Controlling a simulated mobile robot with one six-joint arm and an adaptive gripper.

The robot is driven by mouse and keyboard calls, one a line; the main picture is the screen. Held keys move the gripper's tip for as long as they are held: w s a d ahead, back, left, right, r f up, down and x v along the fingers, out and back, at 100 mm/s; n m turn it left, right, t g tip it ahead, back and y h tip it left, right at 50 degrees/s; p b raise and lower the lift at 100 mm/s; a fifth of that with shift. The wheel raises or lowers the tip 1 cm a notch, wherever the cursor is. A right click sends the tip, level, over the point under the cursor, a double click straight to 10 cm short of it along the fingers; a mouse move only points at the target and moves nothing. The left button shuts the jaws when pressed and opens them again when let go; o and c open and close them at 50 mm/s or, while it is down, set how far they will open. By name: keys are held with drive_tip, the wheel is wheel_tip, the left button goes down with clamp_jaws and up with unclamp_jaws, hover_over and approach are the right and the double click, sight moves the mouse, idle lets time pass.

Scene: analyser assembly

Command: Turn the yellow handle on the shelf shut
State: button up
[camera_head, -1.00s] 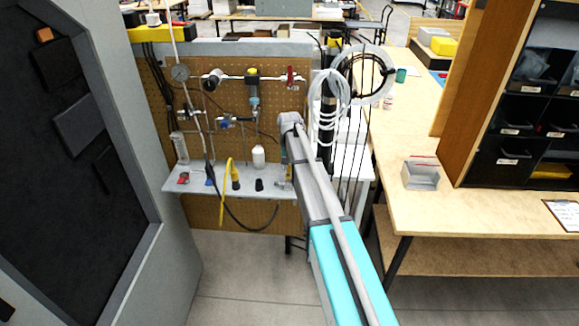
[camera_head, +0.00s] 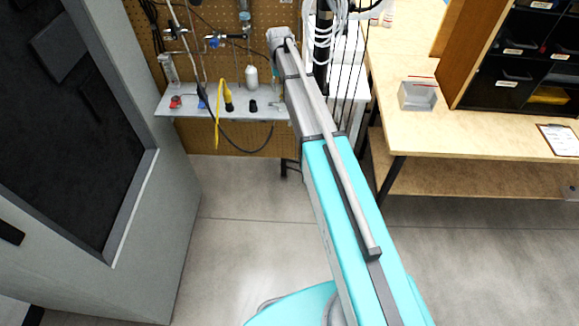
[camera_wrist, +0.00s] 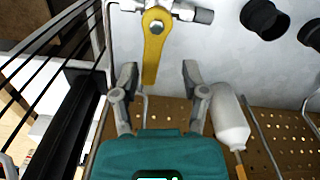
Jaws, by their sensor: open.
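The yellow handle (camera_wrist: 155,45) is a flat lever bolted to a grey metal valve (camera_wrist: 168,10) on the pale shelf (camera_wrist: 220,55). In the wrist view it points down, across the line of the valve body. My gripper (camera_wrist: 160,80) is open, one finger on each side of the handle's free end, with gaps visible on both sides. Contact is not seen, and depth is hard to judge. In the head view the shelf (camera_head: 195,103) is at upper left; my arm hides the gripper, and I cannot make out the handle clearly.
A white bottle (camera_wrist: 229,118) stands close beside the right finger in the wrist view. Black round parts (camera_wrist: 265,18) are on the shelf. Black rods (camera_wrist: 55,40) are at left.

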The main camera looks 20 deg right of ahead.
drive_tip(key=n, duration=0.1)
drive_tip(key=a+n, duration=0.1)
drive_tip(key=n, duration=0.1)
drive_tip(key=shift+a, duration=0.1)
drive_tip(key=n, duration=0.2)
drive_tip(key=a+n, duration=0.1)
drive_tip(key=shift+s+a+n, duration=0.1)
drive_tip(key=shift+s+n, duration=0.15)
drive_tip(key=shift+n, duration=0.15)
drive_tip(key=n, duration=0.3)
drive_tip(key=s+a+n, duration=0.1)
drive_tip(key=n, duration=0.1)
drive_tip(key=shift+s+a+n, duration=0.2)
drive_tip(key=shift+n, duration=0.2)
wheel_tip(320, 180, up, 14)
drive_tip(key=p, duration=1.4)
drive_tip(key=s+f+m+b, duration=0.4)
drive_tip(key=s+f+b, duration=0.8)
drive_tip(key=f+b, duration=0.2)
drive_tip(key=s+f+m+b, duration=0.5)
drive_tip(key=s+f+b, duration=0.7)
drive_tip(key=f+b, duration=0.3)
drive_tip(key=shift+s+m, duration=0.2)
drive_tip(key=shift+m, duration=0.1)
idle(0.5)
drive_tip(key=shift+s+m, duration=0.5)
drive_tip(key=shift+s, duration=0.8)
drive_tip(key=shift+s+m, duration=0.5)
drive_tip(key=shift+s, duration=0.75)
